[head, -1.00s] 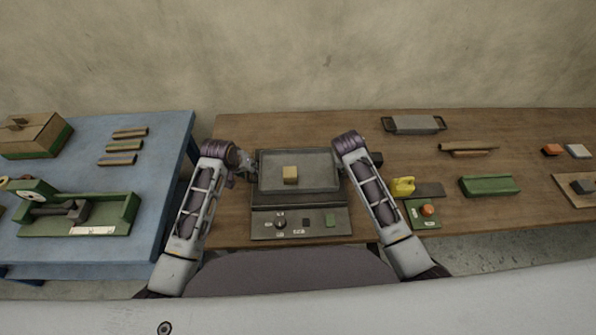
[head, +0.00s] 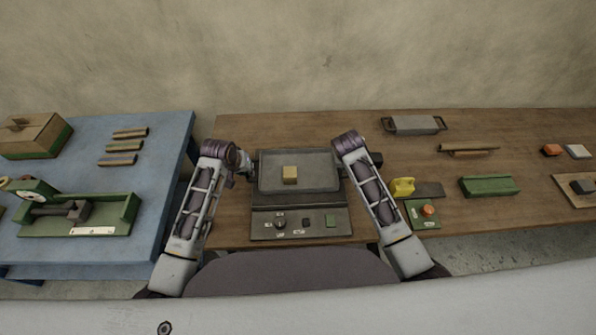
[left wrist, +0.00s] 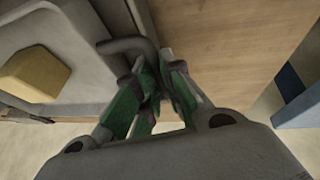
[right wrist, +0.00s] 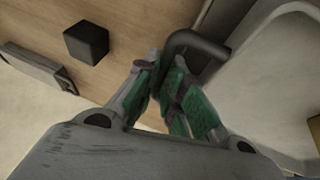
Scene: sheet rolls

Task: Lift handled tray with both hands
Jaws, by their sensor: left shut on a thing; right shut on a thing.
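The grey handled tray (head: 318,178) is in the middle of the wooden table in the head view, with a yellow block (head: 290,174) lying in it. In the left wrist view my left gripper (left wrist: 158,75) is shut on the tray's dark left handle (left wrist: 130,45). In the right wrist view my right gripper (right wrist: 165,75) is shut on the tray's dark right handle (right wrist: 200,42). The yellow block also shows in the left wrist view (left wrist: 35,73). In the head view my fingertips are mostly hidden by my arms.
A dark control panel (head: 300,232) is just in front of the tray. A dark cube (right wrist: 86,43) is near my right gripper. A blue table (head: 160,190) stands left.

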